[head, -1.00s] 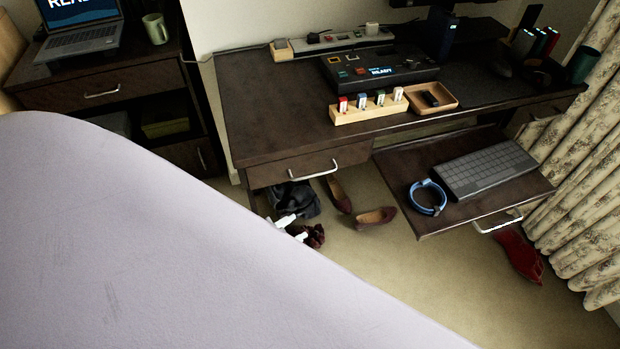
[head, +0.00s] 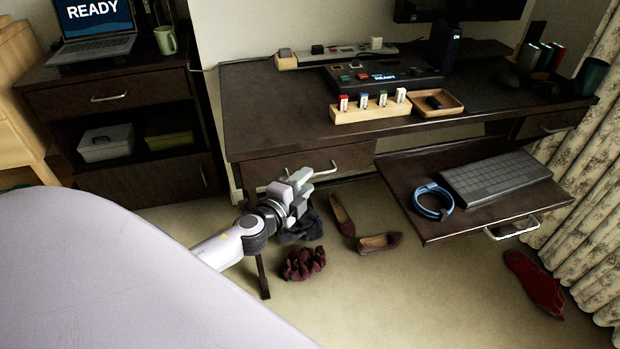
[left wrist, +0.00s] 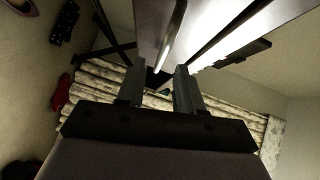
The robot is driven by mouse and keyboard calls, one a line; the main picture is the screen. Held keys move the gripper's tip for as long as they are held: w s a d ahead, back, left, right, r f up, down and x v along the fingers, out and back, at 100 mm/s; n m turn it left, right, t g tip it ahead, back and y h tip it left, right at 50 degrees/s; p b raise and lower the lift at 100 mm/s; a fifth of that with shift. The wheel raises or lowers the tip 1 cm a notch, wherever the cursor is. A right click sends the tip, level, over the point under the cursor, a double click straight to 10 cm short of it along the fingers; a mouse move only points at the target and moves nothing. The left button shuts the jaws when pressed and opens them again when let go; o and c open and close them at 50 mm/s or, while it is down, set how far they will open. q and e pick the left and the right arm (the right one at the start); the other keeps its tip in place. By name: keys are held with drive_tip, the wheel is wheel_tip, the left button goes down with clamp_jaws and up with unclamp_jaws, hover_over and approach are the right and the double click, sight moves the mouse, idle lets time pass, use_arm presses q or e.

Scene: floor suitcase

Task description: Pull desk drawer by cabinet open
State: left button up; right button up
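The desk drawer on the cabinet side (head: 348,158) is the dark front at the desk's left end, and it looks closed. Its pale bar handle (head: 326,171) shows partly; its left part is hidden behind my left gripper. My left gripper (head: 306,180) is at the handle's left part, in front of the drawer, with its fingers pointing right. In the left wrist view the two fingers (left wrist: 157,88) stand apart, and a bright bar, likely the handle, shows past their tips. I cannot tell whether they touch it. My right gripper is not in view.
The keyboard tray (head: 420,215) is pulled out to the right, with a keyboard (head: 497,180) and a blue band (head: 432,202) on it. Shoes (head: 378,242) and a dark red scrunchie (head: 304,263) lie on the carpet below. The cabinet (head: 110,98) stands left, with a gap before the desk.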

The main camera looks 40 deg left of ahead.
use_arm(q)
drive_tip(key=shift+w+a+f, duration=0.1)
drive_tip(key=shift+w+f, duration=0.05)
drive_tip(key=shift+w, duration=0.6)
drive_tip(key=shift+w+f, duration=0.1)
drive_tip(key=shift+w, duration=0.6)
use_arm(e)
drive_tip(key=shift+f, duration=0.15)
use_arm(q)
clamp_jaws()
drive_tip(key=shift+s, duration=0.1)
